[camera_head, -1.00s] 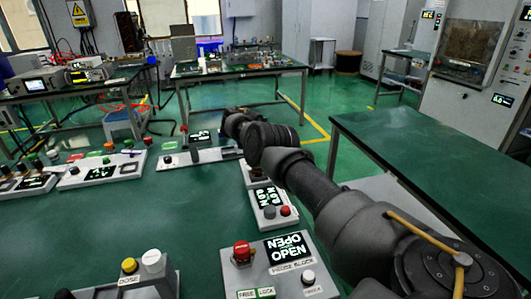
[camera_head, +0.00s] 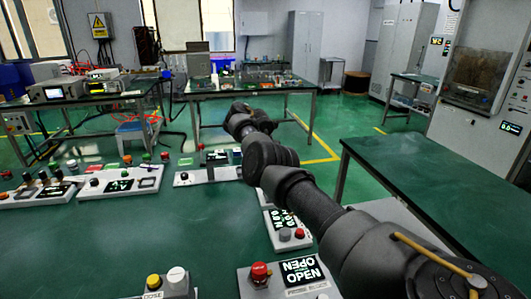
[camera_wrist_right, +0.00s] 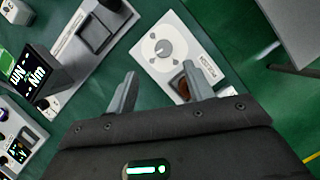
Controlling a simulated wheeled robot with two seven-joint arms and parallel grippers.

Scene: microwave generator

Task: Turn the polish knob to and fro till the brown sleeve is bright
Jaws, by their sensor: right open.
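In the right wrist view, a white panel (camera_wrist_right: 149,52) carries a round dial with a grey knob (camera_wrist_right: 164,49) in its middle. A brown sleeve (camera_wrist_right: 180,84) sits in a dark window on the same panel, nearer to me. One finger partly covers it. A small label beside it is too small to read surely. My right gripper (camera_wrist_right: 159,79) is open, its fingers apart with nothing between them. The knob lies beyond the fingertips. In the head view my right arm reaches to the far table edge and hides the panel. My left gripper is not in view.
In the right wrist view, a panel with a dark rocker and a display (camera_wrist_right: 38,78) stand to the left. In the head view, several control boxes line the green table (camera_head: 130,235), including one with a red button (camera_head: 260,271). A second green table (camera_head: 440,190) stands right.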

